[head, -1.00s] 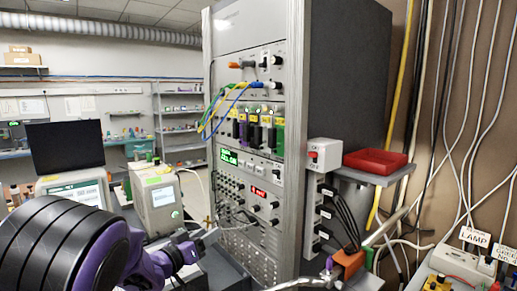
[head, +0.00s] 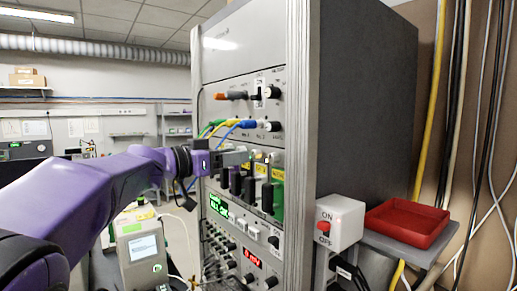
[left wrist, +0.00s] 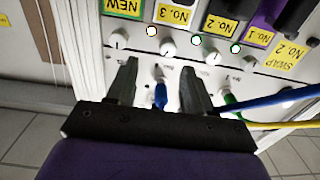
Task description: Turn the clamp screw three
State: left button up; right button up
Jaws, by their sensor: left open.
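My left gripper (head: 240,157) is at the rack's front, over the row of yellow-labelled modules, and hides part of it. In the left wrist view its two fingers (left wrist: 158,72) are apart with nothing held between them. Beyond the fingertips is a row of small round knobs with lights. The knob (left wrist: 168,46) closest below the No. 3 label (left wrist: 172,14) lies just past the gap between the fingertips, apart from them. No knob carries a readable clamp-screw label, so I cannot be sure which is three. My right gripper is not in view.
A blue plug (left wrist: 160,94) shows between the fingers. Blue and yellow cables (left wrist: 285,103) run close beside the right finger, and a green plug (left wrist: 232,102) is there too. An ON/OFF switch box (head: 340,222) and red tray (head: 407,222) stand right of the rack.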

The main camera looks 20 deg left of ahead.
aim_at(253, 155)
pick_arm(q)
jog(key=shift+g, duration=0.3)
jog(key=w, duration=0.2)
jog(key=w+d+f, duration=0.1)
jog(key=w, duration=0.1)
jog(key=w+d+p, duration=0.1)
jog(key=w, duration=0.1)
jog(key=shift+w+d+f, duration=0.15)
jog(key=shift+w+f, duration=0.1)
jog(key=shift+w, duration=0.05)
jog(key=shift+s+r, duration=0.1)
jog(key=shift+s, duration=0.2)
jog(key=shift+s+r, duration=0.3)
jog(key=shift+s, duration=0.2)
jog(key=c, duration=0.4)
jog(key=shift+s+r, duration=0.1)
jog(key=shift+s, duration=0.2)
jog(key=c, duration=0.5)
jog(key=shift+w, duration=0.1)
grip_shut()
pick_arm(e)
jog(key=shift+v, duration=1)
